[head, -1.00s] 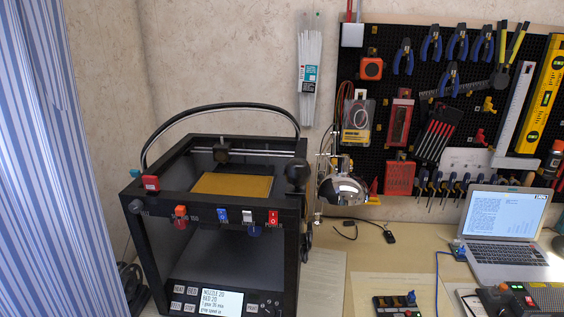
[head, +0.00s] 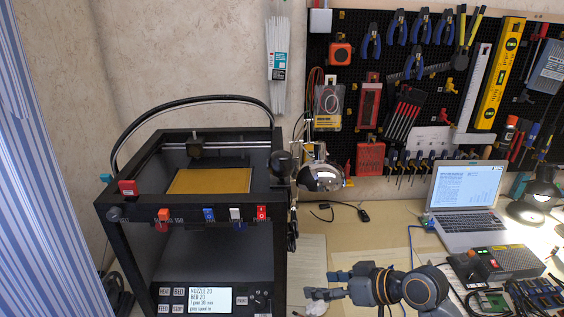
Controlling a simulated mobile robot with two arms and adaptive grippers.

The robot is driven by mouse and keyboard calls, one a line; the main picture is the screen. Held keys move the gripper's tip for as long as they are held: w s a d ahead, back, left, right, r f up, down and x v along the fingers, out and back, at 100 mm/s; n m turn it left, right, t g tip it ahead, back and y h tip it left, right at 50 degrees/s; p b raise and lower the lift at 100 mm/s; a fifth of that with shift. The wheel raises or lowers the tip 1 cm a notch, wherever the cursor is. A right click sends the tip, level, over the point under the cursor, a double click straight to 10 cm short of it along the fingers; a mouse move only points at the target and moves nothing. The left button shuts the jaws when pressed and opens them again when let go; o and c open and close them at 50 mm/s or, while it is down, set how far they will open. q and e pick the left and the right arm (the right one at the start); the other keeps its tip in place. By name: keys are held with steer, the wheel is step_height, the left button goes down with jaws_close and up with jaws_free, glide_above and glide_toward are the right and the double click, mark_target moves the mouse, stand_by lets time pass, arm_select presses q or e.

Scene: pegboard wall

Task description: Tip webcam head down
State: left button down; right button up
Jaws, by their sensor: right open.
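The webcam is most likely the round black head (head: 282,164) on the right side of the 3D printer's top frame. It sits upright at the frame's edge, beside a shiny metal lamp shade. Its lens and exact tilt are too small to tell. My right gripper (head: 323,285) is low in the head view, over the bench to the right of the printer. Its fingers point left and are spread apart with nothing between them. It is well below the webcam and apart from it. My left gripper is not in view.
The black 3D printer (head: 145,248) has a yellow bed (head: 210,181) and a lit screen (head: 205,300). A chrome lamp (head: 320,178) stands close right of the webcam. A laptop (head: 468,200) and a grey box (head: 515,262) are on the right. The pegboard (head: 345,75) holds tools.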

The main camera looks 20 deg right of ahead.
steer(key=w+d+r+n+t+y, duration=0.1)
steer(key=w+d+r+t+y, duration=0.15)
steer(key=r, duration=1.15)
steer(key=n+y, duration=0.2)
steer(key=y, duration=0.2)
glide_toward(282, 164)
steer(key=shift+t, duration=0.45)
steer(key=p+x, duration=0.2)
steer(key=x, duration=0.1)
steer(key=f+p+x, duration=0.1)
steer(key=p+x, duration=0.1)
steer(key=x, duration=0.1)
steer(key=w+d+p+x, duration=0.1)
steer(key=p+x, duration=0.1)
steer(key=x, duration=0.2)
steer(key=shift+d+f, duration=0.1)
steer(key=shift+f, duration=0.1)
steer(key=shift+w+a+f, duration=0.15)
steer(key=shift+w+a, duration=0.25)
steer(key=shift+w, duration=0.05)
